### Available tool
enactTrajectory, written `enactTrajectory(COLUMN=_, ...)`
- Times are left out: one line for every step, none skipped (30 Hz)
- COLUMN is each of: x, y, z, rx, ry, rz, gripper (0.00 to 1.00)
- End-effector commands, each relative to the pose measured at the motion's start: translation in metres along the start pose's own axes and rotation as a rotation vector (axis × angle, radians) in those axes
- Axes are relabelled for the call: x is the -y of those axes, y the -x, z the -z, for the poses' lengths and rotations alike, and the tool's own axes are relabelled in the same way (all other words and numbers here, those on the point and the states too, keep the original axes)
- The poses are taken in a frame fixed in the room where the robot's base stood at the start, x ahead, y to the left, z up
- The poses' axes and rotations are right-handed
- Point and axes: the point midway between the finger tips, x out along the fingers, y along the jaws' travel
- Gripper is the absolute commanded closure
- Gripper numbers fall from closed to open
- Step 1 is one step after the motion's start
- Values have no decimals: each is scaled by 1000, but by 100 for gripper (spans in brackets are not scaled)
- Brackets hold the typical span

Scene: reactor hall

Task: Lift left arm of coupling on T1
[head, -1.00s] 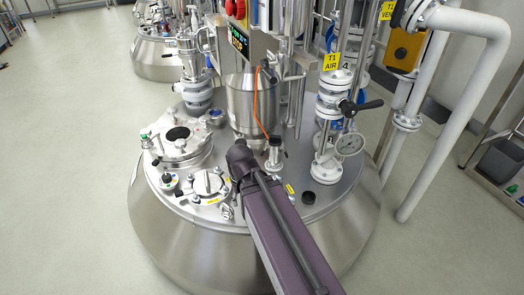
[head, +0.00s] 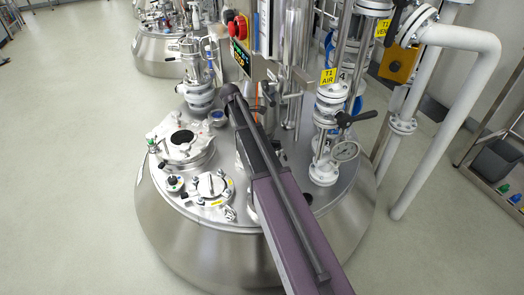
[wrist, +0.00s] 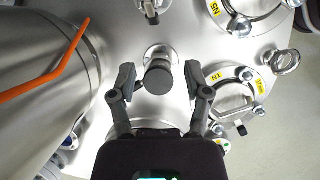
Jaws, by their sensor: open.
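The vessel T1 is a large steel dome with a flat lid (head: 325,198) crowded with fittings. In the wrist view my gripper (wrist: 158,78) is open, one finger on each side of a short fitting with a dark round cap (wrist: 158,77). I see gaps between the cap and both fingers; I cannot tell their height relative to it. This may be the coupling, but no separate left arm is clear on it. Another small metal fitting (wrist: 151,8) is cut off at the top edge. In the head view my arm hides the gripper and this fitting.
A steel cylinder with an orange strip (wrist: 45,72) stands close left of my gripper. Flanged ports labelled N5 (wrist: 216,8) and N1 (wrist: 215,77) are at the right. A valve stack labelled T1 AIR (head: 328,75) and white pipes (head: 450,120) rise right of my arm.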

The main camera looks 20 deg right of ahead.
Motion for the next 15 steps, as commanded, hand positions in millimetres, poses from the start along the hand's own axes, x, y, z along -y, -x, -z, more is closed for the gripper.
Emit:
enactTrajectory(x=-8, y=4, z=0, rx=8, ry=21, rz=1, gripper=37)
enactTrajectory(x=-10, y=5, z=0, rx=11, ry=31, rz=1, gripper=37)
enactTrajectory(x=-12, y=5, z=-1, rx=15, ry=42, rz=2, gripper=37)
enactTrajectory(x=-13, y=5, z=-1, rx=17, ry=47, rz=2, gripper=37)
enactTrajectory(x=-13, y=5, z=-1, rx=18, ry=50, rz=2, gripper=37)
enactTrajectory(x=-13, y=5, z=-1, rx=19, ry=53, rz=2, gripper=37)
enactTrajectory(x=-13, y=5, z=-1, rx=19, ry=53, rz=2, gripper=37)
enactTrajectory(x=-13, y=5, z=-1, rx=19, ry=54, rz=2, gripper=37)
enactTrajectory(x=-13, y=4, z=-2, rx=19, ry=53, rz=2, gripper=37)
enactTrajectory(x=-12, y=4, z=-2, rx=19, ry=53, rz=2, gripper=37)
enactTrajectory(x=-12, y=4, z=-2, rx=19, ry=53, rz=2, gripper=37)
enactTrajectory(x=-12, y=4, z=-2, rx=19, ry=52, rz=2, gripper=37)
enactTrajectory(x=-12, y=4, z=-2, rx=19, ry=52, rz=2, gripper=37)
enactTrajectory(x=-12, y=4, z=-2, rx=19, ry=52, rz=2, gripper=37)
enactTrajectory(x=-13, y=4, z=-2, rx=18, ry=51, rz=2, gripper=37)
